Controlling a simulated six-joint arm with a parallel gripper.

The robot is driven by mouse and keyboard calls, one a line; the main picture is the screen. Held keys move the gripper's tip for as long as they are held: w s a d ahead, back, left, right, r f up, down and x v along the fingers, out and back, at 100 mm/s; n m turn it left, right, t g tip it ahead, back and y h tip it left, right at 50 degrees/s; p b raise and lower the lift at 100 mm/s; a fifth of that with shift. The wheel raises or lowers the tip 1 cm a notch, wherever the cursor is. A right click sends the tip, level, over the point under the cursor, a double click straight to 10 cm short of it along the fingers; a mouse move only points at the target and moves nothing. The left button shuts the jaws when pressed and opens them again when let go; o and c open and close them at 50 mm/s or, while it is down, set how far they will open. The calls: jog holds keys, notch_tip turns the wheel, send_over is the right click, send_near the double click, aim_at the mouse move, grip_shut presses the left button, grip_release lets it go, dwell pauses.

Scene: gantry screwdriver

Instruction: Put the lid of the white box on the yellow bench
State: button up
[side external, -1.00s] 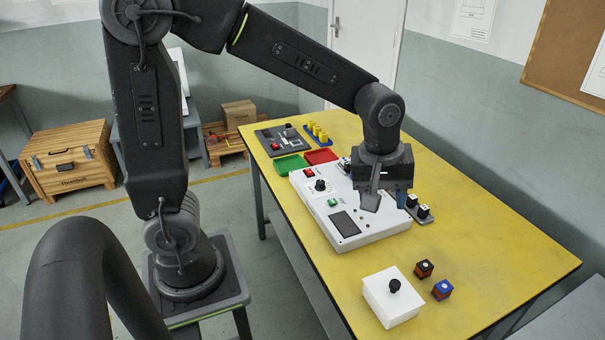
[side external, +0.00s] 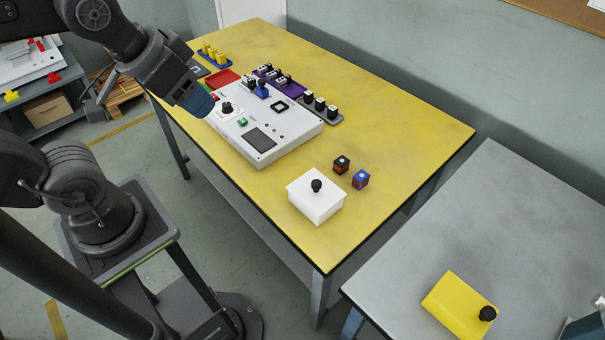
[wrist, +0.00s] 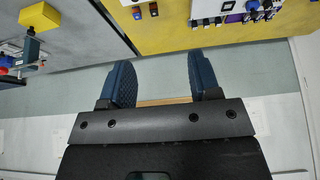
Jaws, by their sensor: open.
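The white box (side external: 314,208) stands near the front corner of the yellow bench (side external: 400,125). Its white lid (side external: 304,187), with a black knob, is on top of it. My gripper (side external: 150,115) is open and empty, at the bench's left edge beside the large white control panel, well away from the box. In the wrist view both blue-padded fingers of my gripper (wrist: 160,62) are apart with only floor between them. The yellow bench (wrist: 172,35) crosses the top of that view; I cannot make out the white box there.
Two small dark cubes, one orange-sided (side external: 341,165) and one blue (side external: 360,179), sit right of the box. The white control panel (side external: 285,140) takes up the bench's middle. A grey table (side external: 490,220) holds a yellow box (side external: 460,303) with a black knob. The bench's right half is clear.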

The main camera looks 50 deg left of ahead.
jog(key=m+t+y, duration=0.5)
jog(key=m+y, duration=0.4)
jog(key=m, duration=1.9)
send_near(316, 185)
jog(key=x, duration=0.5)
jog(key=shift+s+a, duration=0.1)
jog(key=shift+s, duration=0.1)
jog(key=shift+h, duration=0.3)
jog(key=shift+x, duration=2.7)
jog(key=shift+w+r, duration=0.15)
